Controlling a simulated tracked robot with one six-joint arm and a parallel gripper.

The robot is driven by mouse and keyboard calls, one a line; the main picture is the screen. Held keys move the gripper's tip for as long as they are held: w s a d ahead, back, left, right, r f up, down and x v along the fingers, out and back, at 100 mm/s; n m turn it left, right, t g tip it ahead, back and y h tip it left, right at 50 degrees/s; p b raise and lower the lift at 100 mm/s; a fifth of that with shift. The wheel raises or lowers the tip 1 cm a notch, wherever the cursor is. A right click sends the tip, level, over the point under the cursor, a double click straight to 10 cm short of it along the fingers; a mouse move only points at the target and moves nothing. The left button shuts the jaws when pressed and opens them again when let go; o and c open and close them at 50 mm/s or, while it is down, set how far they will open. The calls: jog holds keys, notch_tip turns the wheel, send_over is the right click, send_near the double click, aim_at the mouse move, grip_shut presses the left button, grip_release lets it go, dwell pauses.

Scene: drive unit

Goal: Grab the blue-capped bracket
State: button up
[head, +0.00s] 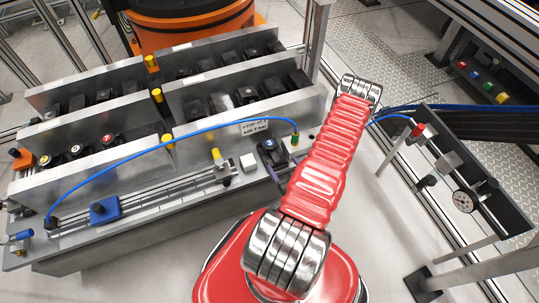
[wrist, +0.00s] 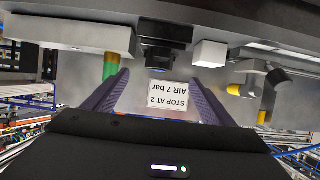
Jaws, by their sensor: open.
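A dark bracket with a bluish top (head: 269,146) stands at the right end of the metal bench, between a white cube and a green-and-yellow fitting. It looks like the blue-capped bracket, though its cap is hard to make out. In the wrist view, a dark bracket (wrist: 166,38) shows at the top middle, beyond my fingertips. My gripper (wrist: 158,76) is open, its two purple fingers apart with nothing seen held between them. In the head view, my red arm partly hides the gripper, with purple fingers just in front of the bracket. I cannot tell whether they touch it.
The white cube (head: 248,162) and the green-and-yellow fitting (head: 295,139) flank the bracket closely. A blue hose (head: 160,147) arches over the bench to the fitting. A blue block (head: 104,210) sits on the rail at left. A printed sign (wrist: 168,103) shows between the fingers.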

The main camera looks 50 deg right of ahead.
aim_at(272, 150)
jog(key=shift+x, duration=4.35)
jog(key=shift+r+x, duration=0.15)
jog(key=shift+x, duration=1.15)
jog(key=shift+r+x, duration=0.15)
jog(key=shift+x, duration=1.15)
jog(key=shift+w, duration=0.15)
jog(key=shift+c, duration=0.2)
grip_shut()
jog(key=shift+r, duration=0.15)
